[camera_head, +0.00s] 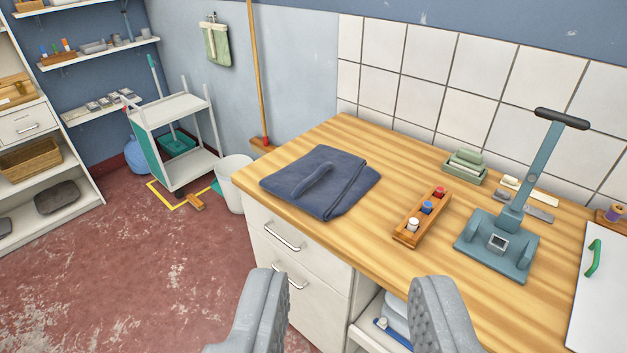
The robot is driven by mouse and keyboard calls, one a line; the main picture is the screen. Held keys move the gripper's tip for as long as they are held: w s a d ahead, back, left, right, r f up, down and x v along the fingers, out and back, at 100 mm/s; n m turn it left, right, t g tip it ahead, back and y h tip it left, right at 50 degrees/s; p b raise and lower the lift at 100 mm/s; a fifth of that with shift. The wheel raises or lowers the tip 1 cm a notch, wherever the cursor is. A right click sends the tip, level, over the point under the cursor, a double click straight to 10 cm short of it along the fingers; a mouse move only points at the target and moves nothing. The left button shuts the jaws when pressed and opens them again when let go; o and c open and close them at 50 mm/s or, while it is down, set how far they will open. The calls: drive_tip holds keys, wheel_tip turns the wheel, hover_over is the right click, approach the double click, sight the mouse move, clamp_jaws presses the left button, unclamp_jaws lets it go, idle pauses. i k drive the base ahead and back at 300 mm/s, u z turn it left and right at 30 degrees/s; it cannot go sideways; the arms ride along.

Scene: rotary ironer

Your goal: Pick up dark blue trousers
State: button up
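The dark blue trousers (335,187) lie folded flat on the wooden worktop (470,312), near its far left corner. A raised fold runs across their top. My gripper (345,308) shows at the bottom of the view with its two grey fingers wide apart. Nothing is between the fingers. The gripper is apart from the trousers, which appear above and beyond the fingertips in the picture.
Right of the trousers stand a wooden rack (421,217) with small bottles, a teal press (500,240) with a tall lever, and a green box (464,168). White drawers (285,270) are under the worktop. A white bin (232,180) and a cart (172,110) stand left.

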sight(325, 182)
drive_tip(key=z, duration=0.25)
drive_tip(key=k, duration=0.35)
drive_tip(key=u, duration=0.35)
drive_tip(key=i, duration=0.35)
drive_tip(key=u, duration=0.5)
drive_tip(key=k, duration=0.75)
drive_tip(key=u, duration=0.9)
drive_tip(key=k, duration=0.6)
drive_tip(key=u, duration=0.15)
drive_tip(key=i, duration=1.05)
drive_tip(key=z, duration=1.15)
drive_tip(key=i, duration=1.25)
drive_tip(key=z, duration=0.8)
